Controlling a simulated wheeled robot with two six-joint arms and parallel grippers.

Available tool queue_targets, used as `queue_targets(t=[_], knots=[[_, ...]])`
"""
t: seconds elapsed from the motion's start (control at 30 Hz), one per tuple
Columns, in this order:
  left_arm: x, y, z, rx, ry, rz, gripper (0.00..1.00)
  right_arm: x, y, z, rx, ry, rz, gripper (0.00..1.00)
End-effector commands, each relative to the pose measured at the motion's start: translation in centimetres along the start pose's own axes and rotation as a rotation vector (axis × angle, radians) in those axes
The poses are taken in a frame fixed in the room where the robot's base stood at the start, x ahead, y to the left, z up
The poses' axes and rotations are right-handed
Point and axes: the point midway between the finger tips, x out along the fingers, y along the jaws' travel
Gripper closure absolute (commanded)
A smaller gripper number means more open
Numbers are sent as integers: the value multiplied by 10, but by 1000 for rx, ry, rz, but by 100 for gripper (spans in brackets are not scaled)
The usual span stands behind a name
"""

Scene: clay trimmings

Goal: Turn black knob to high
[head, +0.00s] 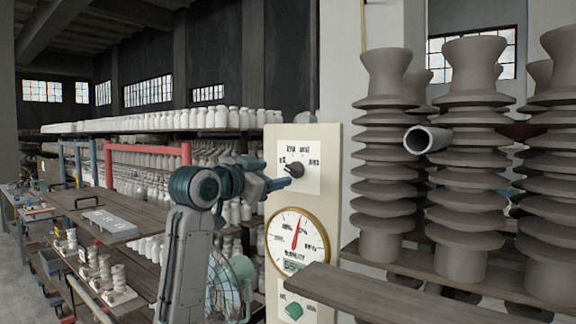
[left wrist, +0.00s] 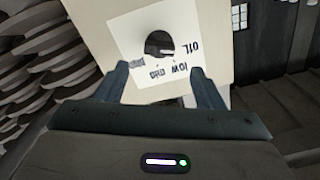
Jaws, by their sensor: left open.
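The black knob (head: 295,169) sits on a white label plate near the top of a cream panel (head: 331,185) in the head view. It also shows in the left wrist view (left wrist: 159,46), where the plate is seen turned, with printed words including "low" beside the knob. The knob's exact setting is hard to read. My left gripper (head: 284,181) is just in front of the knob, partly overlapping it in the head view. In the left wrist view its two fingers (left wrist: 157,70) are spread apart and empty, short of the knob. My right gripper is not in view.
A round gauge (head: 298,242) and a green knob (head: 293,311) are lower on the panel. Tall stacked grey insulators (head: 467,160) stand right of it. A wooden plank (head: 375,292) juts across the front. Shelves of white pots (head: 190,119) fill the left background.

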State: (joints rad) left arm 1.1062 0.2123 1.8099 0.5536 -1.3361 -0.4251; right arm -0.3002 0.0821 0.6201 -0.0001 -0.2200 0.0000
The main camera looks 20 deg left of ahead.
Motion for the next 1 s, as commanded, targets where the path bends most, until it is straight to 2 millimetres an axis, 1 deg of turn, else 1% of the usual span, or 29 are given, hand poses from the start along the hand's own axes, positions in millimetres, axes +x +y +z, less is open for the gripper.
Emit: queue_targets(t=[0.03,0.1,0.2,0.33,0.5,0.77,0.87,0.9,0.97,1.0], knots=[[12,-1,-5,-5,-3,4,38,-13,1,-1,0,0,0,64],[25,-1,-5,-5,-4,4,38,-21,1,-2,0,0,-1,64],[42,-1,-4,-4,-3,3,38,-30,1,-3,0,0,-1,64],[59,-1,-3,-2,-3,1,38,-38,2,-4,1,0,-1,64],[69,0,0,0,-2,0,38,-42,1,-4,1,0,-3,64],[70,0,1,0,-1,0,38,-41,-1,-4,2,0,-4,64],[70,0,1,0,-1,0,56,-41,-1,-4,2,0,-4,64],[70,0,1,0,-1,0,64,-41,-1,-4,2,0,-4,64],[70,0,1,0,-1,0,76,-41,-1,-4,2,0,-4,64],[70,0,1,0,-1,0,83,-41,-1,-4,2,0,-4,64]])
